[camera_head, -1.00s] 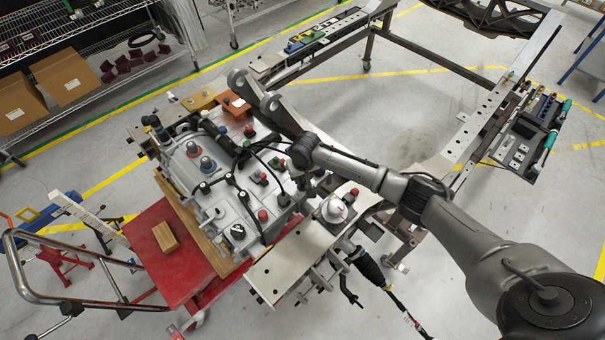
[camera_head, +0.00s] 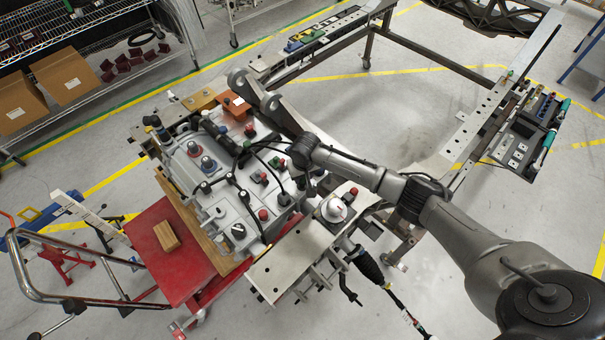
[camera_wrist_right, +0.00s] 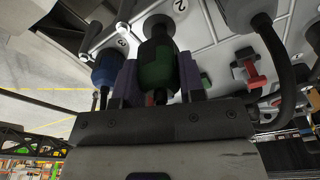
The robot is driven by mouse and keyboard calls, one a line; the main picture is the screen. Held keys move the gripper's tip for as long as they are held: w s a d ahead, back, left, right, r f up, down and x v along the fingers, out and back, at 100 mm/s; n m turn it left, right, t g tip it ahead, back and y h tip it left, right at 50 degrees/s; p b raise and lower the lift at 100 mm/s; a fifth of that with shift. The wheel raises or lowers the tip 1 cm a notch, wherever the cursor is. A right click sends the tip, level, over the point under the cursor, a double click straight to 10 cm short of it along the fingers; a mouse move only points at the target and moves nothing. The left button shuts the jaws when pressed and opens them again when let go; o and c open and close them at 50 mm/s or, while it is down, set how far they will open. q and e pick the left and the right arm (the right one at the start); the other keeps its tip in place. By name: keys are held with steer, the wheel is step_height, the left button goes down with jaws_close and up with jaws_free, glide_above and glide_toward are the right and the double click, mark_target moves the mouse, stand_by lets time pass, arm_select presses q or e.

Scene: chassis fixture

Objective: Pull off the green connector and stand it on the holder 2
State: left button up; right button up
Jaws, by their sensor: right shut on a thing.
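The green connector (camera_wrist_right: 160,62) stands between the two purple-tinted fingers of my right gripper (camera_wrist_right: 158,82) in the right wrist view. The fingers are shut on its sides. Its dark upper end reaches toward the light grey housing, beside a label "2" (camera_wrist_right: 180,6). Whether it is still seated or free of its mating part, I cannot tell. A holder 2 cannot be clearly picked out. In the head view my right gripper is mostly hidden beneath its wrist, over the right side of the grey housing (camera_head: 219,208). My left gripper is not in view.
A blue connector (camera_wrist_right: 108,68) stands close left of the gripper, near label "3". A red clip (camera_wrist_right: 249,68) and black cables (camera_wrist_right: 272,48) are close on the right. A red cart (camera_head: 178,270) with a wooden block (camera_head: 166,236) stands left of the housing.

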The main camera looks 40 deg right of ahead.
steer(key=shift+f, duration=0.25)
steer(key=shift+f+b, duration=0.45)
steer(key=shift+f, duration=0.45)
steer(key=shift+f, duration=0.1)
steer(key=shift+f, duration=0.35)
stand_by(0.3)
steer(key=o, duration=1.2)
